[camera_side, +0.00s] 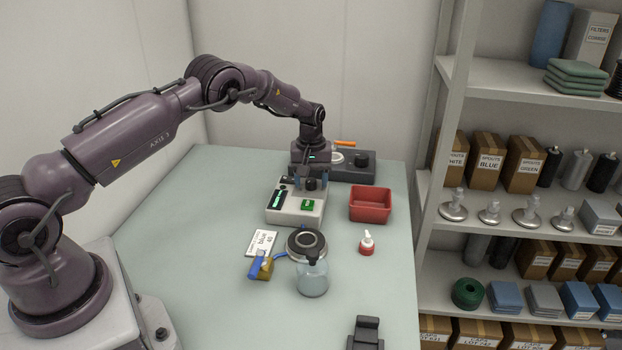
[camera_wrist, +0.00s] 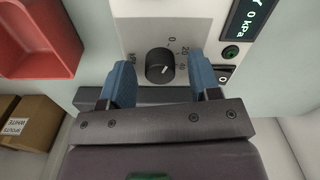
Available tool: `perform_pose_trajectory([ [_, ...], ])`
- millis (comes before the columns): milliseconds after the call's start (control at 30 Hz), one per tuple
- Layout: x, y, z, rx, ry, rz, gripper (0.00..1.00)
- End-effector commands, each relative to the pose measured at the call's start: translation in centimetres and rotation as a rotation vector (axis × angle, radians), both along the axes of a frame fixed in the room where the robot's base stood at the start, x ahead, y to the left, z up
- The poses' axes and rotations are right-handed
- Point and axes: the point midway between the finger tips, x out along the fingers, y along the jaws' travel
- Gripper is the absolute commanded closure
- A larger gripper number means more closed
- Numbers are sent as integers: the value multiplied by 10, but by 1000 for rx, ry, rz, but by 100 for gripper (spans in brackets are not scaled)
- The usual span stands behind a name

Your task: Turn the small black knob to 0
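The small black knob (camera_wrist: 160,66) sits on the pale face of a control box (camera_wrist: 140,20) in the wrist view, with 0, 20 and 40 printed around it. A short white mark on the knob points to the right-hand side, away from the 0. My gripper (camera_wrist: 160,72) is open, with one blue finger on each side of the knob and visible gaps to it. In the side view my gripper (camera_side: 311,176) is over the back of the control box (camera_side: 292,216), by the knob. Whether the fingertips are level with the knob is unclear.
The box has a lit display (camera_wrist: 256,20) reading 0 kPa and a green button (camera_wrist: 230,52). A red bin (camera_side: 370,204) stands to its right, a dark unit (camera_side: 352,174) behind. A jar (camera_side: 313,279), a capped bottle (camera_side: 366,243) and a label card (camera_side: 262,243) lie in front.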

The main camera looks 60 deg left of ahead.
Motion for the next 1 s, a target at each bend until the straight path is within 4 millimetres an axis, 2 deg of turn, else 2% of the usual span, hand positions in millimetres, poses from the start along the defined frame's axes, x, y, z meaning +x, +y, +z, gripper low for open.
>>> perform_pose_trajectory([
  [200,0,0,0,1,-1,-1,43],
  [333,1,0,10,1,-3,-1,43],
  [800,0,0,105,1,-3,-1,43],
  [1000,0,0,126,1,-1,0,43],
])
